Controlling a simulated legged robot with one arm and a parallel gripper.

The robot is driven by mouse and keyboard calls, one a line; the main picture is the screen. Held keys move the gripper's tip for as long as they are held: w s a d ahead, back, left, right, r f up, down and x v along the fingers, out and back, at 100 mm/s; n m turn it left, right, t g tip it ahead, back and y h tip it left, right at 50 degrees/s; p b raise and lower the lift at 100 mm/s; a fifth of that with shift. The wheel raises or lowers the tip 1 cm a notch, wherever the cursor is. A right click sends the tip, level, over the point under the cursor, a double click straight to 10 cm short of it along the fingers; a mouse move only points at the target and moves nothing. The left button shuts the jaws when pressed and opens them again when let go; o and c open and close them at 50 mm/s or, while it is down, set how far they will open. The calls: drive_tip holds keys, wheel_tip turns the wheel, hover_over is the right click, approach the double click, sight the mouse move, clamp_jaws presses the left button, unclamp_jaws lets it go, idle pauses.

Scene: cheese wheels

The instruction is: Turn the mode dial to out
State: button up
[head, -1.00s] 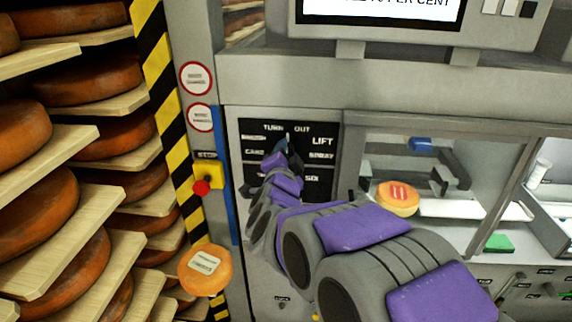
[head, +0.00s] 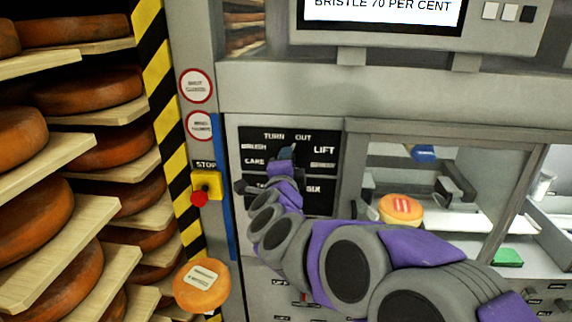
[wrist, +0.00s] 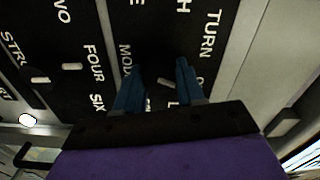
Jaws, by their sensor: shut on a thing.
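The black mode panel (head: 255,136) on the machine front shows the words TURN, OUT and LIFT around the upper dial. My gripper (head: 285,153) is at this panel, just below TURN and OUT. In the wrist view my gripper (wrist: 156,88) has its two blue fingers against the black panel, beside the words MODE and TURN. The fingers are shut on the mode dial, which is mostly hidden between them and too dark to read. Its pointer cannot be made out in either view.
A yellow stop box with a red button (head: 200,197) is left of the panel. Cheese wheels on wooden shelves (head: 75,225) fill the left. A screen (head: 382,12) above reads BRISTLE 70 PER CENT. An orange cheese (head: 401,209) lies in the bay at right.

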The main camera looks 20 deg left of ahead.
drive_tip(key=shift+f, duration=0.2)
drive_tip(key=o, duration=1)
drive_tip(key=shift+d, duration=0.1)
drive_tip(key=shift+r, duration=0.1)
drive_tip(key=p+v, duration=0.2)
drive_tip(key=v, duration=1.5)
drive_tip(key=shift+s+p, duration=0.1)
drive_tip(key=shift+p, duration=0.3)
drive_tip(key=shift+y, duration=0.3)
